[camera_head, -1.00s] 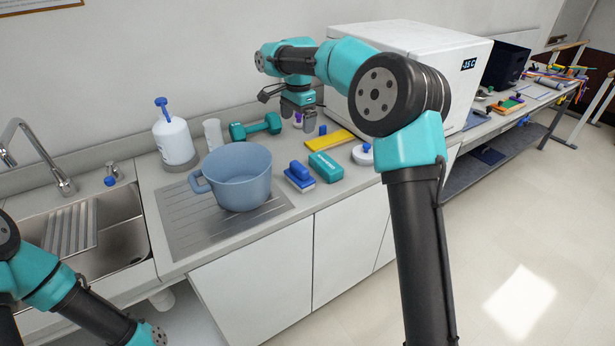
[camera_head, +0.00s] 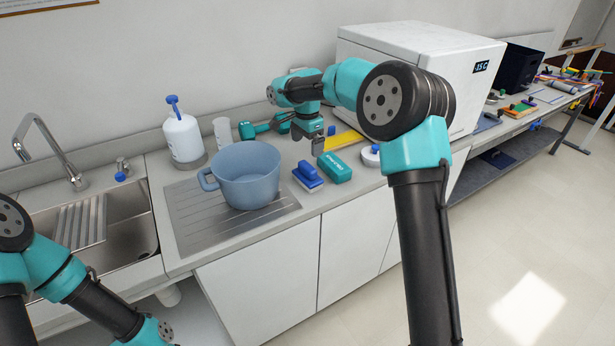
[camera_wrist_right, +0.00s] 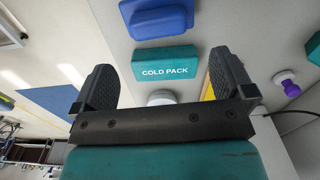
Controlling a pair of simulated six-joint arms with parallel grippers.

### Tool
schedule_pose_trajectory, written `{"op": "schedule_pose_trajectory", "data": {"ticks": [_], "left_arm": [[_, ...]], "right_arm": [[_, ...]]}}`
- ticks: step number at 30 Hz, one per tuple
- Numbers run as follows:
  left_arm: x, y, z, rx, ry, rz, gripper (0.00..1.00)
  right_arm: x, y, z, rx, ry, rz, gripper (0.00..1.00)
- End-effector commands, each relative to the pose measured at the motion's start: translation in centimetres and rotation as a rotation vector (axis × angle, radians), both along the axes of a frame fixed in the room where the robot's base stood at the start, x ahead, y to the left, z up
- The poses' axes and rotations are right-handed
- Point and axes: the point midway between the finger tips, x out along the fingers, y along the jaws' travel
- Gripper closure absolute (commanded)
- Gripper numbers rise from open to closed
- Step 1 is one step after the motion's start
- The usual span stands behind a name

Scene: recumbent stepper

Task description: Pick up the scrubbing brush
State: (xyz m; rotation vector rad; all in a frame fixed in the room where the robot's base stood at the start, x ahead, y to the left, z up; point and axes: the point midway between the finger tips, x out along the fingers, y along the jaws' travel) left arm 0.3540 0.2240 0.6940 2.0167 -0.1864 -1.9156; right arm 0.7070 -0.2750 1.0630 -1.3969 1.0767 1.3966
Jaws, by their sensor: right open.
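The scrubbing brush (camera_head: 308,178) looks to be the blue block with a raised blue handle, lying on the counter right of the blue-grey pot. In the right wrist view a blue block, likely the same brush (camera_wrist_right: 158,20), lies at the top, beyond the fingertips. My right gripper (camera_head: 309,143) is open and empty, above the counter just behind the brush and the teal cold pack (camera_head: 333,167). In the wrist view, the cold pack (camera_wrist_right: 165,67) shows between the spread fingers (camera_wrist_right: 162,63). My left arm enters at lower left; its gripper is out of view.
The pot (camera_head: 247,178) stands left of the brush on the drainboard. A teal dumbbell (camera_head: 262,128), a yellow item (camera_head: 343,140) and a round white item with a blue knob (camera_head: 372,155) lie nearby. A large white machine (camera_head: 415,75) stands behind right.

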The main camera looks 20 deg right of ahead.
Motion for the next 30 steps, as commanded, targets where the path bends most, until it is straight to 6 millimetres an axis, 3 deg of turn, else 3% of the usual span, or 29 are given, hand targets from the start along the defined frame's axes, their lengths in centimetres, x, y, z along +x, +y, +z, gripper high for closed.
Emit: {"op": "schedule_pose_trajectory", "data": {"ticks": [6,21,30], "left_arm": [[0.0,0.0,0.0,0.0,0.0,0.0,0.57],[0.0,0.0,0.0,0.0,0.0,0.0,0.57],[0.0,0.0,0.0,0.0,0.0,0.0,0.57]], "right_arm": [[0.0,0.0,-3.4,0.0,0.002,0.0,0.0],[0.0,0.0,-4.3,0.001,0.0,0.0,0.0],[-0.3,-0.1,-8.0,0.0,0.003,0.001,0.0]]}}
